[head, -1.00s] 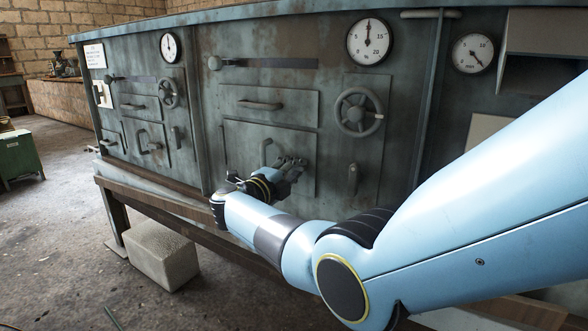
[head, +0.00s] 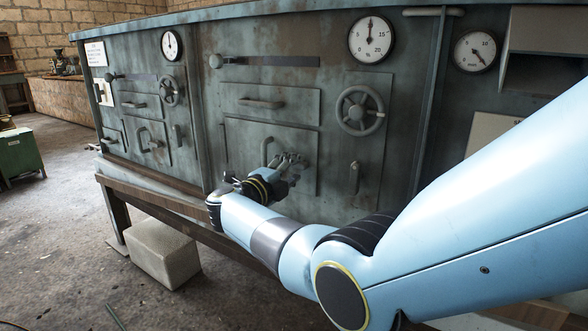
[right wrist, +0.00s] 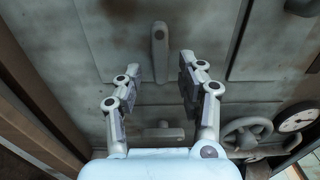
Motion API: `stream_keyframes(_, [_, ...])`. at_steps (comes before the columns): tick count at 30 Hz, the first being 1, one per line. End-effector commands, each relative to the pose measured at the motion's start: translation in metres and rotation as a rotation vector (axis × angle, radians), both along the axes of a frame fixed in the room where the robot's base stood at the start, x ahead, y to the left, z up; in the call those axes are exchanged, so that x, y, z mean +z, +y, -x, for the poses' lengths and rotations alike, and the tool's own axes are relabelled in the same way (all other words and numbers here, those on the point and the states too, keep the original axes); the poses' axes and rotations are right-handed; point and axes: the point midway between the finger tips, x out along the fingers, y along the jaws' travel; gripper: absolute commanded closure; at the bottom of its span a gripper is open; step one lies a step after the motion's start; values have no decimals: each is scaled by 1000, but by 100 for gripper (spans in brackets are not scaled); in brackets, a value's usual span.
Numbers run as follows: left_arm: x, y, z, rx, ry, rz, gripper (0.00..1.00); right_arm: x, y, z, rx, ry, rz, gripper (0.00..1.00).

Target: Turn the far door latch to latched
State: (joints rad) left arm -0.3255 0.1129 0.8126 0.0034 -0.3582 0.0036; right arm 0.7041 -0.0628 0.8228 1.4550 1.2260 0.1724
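The far door latch looks to be the small upright grey handle (head: 176,136) right of the far door, on the left part of the panel; its exact setting is too small to tell. A similar upright latch (head: 354,177) sits below the nearer handwheel. My right gripper (head: 290,162) is in front of the nearer door, left of that latch, and partly covers the door's handle (head: 265,150). In the right wrist view my right gripper (right wrist: 160,75) is open and empty. A grey bar handle (right wrist: 158,45) lies beyond its fingertips, and another (right wrist: 163,132) shows between the fingers. My left gripper is not in view.
The nearer handwheel (head: 360,110) and drawer handle (head: 260,103) stick out of the panel above my gripper. The far handwheel (head: 168,92) is further left. A wooden ledge (head: 150,200) runs along the panel's foot. A pale block (head: 163,252) stands on the floor.

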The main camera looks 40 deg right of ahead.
Motion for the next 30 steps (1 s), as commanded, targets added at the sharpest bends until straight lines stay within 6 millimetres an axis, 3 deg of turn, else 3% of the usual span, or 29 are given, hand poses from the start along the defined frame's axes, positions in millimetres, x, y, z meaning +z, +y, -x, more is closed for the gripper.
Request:
stream_keyframes(6, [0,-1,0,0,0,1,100,-1,37,15,2,0,-3,61])
stream_keyframes(12, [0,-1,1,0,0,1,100,0,57,23,2,-1,-1,61])
stream_keyframes(30, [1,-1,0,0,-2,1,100,-4,59,28,1,10,-1,61])
